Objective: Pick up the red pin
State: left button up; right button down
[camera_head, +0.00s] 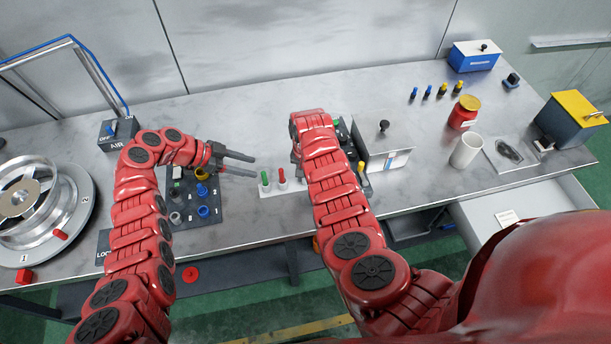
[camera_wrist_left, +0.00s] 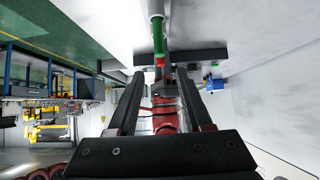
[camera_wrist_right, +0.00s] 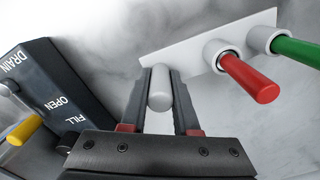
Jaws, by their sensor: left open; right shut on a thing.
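The red pin (camera_head: 282,175) stands in a white holder (camera_head: 268,193) beside the green pin (camera_head: 265,179). In the right wrist view the red pin (camera_wrist_right: 248,78) sits in a white collar, with the green pin (camera_wrist_right: 296,50) further right. My right gripper (camera_wrist_right: 161,78) is shut on a pale grey peg (camera_wrist_right: 160,90) at the holder's end, beside the red pin; my right arm mostly hides this gripper in the head view. My left gripper (camera_head: 254,167) is open and empty, its tips close to the green pin. Both pins show ahead of it in the left wrist view (camera_wrist_left: 157,62).
A dark board with knobs (camera_head: 208,210) lies below my left gripper. A wheel (camera_head: 60,205) is at left; a red jar (camera_head: 463,115) and white cup (camera_head: 466,150) are at right.

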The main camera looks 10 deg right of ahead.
pick_arm(q)
jog(key=shift+o, duration=0.3)
jog(key=shift+d, duration=0.15)
jog(key=n+t+y, duration=0.1)
jog(key=n+y, duration=0.8)
send_near(280, 170)
jog(key=shift+w+d+f, duration=0.15)
jog(key=shift+d+f, duration=0.1)
jog(key=shift+f, duration=1.8)
jog(key=shift+w+d+f, duration=0.15)
jog(key=shift+d+f, duration=0.1)
jog(key=shift+f, duration=1.85)
jog(key=shift+w+d+f, duration=0.2)
jog(key=shift+d+f, duration=0.05)
jog(key=shift+f, duration=1.8)
grip_shut()
